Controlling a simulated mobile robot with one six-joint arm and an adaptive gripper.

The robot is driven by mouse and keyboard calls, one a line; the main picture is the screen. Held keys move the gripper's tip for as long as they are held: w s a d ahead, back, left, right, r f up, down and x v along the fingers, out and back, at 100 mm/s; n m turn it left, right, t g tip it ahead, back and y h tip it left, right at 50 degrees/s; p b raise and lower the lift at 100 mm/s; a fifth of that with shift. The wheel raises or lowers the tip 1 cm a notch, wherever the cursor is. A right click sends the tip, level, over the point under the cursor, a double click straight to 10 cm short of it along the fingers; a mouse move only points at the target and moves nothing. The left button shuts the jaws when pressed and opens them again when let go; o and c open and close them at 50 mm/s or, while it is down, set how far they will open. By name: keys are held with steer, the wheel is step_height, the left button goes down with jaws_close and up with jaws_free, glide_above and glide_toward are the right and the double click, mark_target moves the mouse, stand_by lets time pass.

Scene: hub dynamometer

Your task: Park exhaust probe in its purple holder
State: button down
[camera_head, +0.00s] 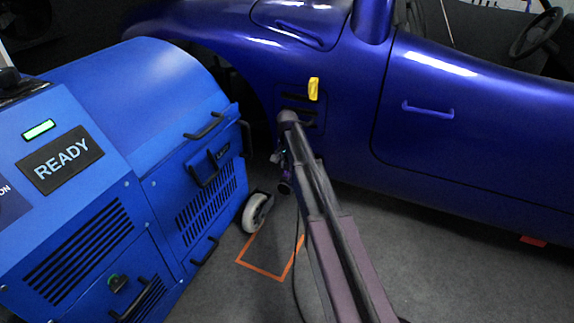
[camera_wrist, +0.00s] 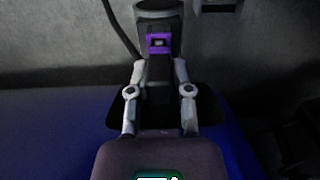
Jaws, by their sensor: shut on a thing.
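In the wrist view my gripper (camera_wrist: 160,68) is shut on a dark piece that I take for the exhaust probe (camera_wrist: 159,74). A purple block (camera_wrist: 159,42) with a dark centre and a small pale spot lies just beyond the fingertips, against a grey cylinder (camera_wrist: 160,13). I cannot tell whether this purple block is the holder or part of the probe. A black cable runs off at the upper left. In the head view my gripper (camera_head: 282,160) is small and dark, beside the blue machine, and what it holds is unclear there.
The blue machine (camera_head: 85,225) marked READY, with handles and a caster wheel (camera_head: 257,212), stands at the left. The blue car (camera_head: 470,110) fills the back and right. A yellow piece (camera_head: 313,89) is on its side.

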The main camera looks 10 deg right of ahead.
steer(key=shift+r+p, duration=0.45)
stand_by(0.6)
steer(key=shift+r+p, duration=2)
steer(key=shift+r, duration=0.05)
step_height(320, 180, up, 70)
steer(key=p, duration=7)
steer(key=shift+r, duration=0.15)
